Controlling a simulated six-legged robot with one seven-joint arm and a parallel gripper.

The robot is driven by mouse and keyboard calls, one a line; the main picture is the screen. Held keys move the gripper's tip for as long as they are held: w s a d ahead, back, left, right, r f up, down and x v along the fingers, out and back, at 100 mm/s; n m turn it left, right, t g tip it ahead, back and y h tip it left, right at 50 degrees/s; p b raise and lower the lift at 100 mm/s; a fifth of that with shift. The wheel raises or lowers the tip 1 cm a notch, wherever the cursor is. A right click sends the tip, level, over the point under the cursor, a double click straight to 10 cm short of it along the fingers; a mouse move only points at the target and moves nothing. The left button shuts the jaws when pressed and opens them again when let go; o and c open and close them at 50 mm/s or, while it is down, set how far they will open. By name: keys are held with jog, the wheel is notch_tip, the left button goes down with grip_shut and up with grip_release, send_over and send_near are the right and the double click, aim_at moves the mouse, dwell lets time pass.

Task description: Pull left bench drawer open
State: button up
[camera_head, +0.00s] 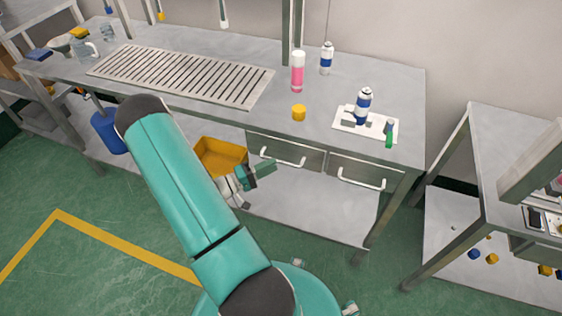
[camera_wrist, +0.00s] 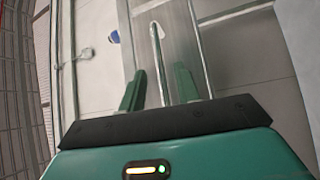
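The left bench drawer (camera_head: 312,159) is a grey front under the bench top, flush with its neighbour, so it looks closed. Its white bar handle (camera_head: 283,160) runs along the front. My gripper (camera_head: 266,168) is at the left part of this drawer, close to the handle's left end. In the wrist view my gripper (camera_wrist: 161,70) has its two green fingers apart, with a gap between them. The white handle (camera_wrist: 157,38) runs lengthwise into that gap, between the fingers. Whether either finger touches it cannot be told.
The right drawer (camera_head: 362,169) with its own handle is beside it. A yellow bin (camera_head: 221,157) stands left of my gripper under the bench. Bottles and a white tray (camera_head: 382,133) stand on the bench (camera_head: 240,52). Green floor (camera_head: 110,215) lies open in front.

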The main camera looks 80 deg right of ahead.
aim_at(281, 162)
jog(key=shift+x, duration=2.3)
grip_shut()
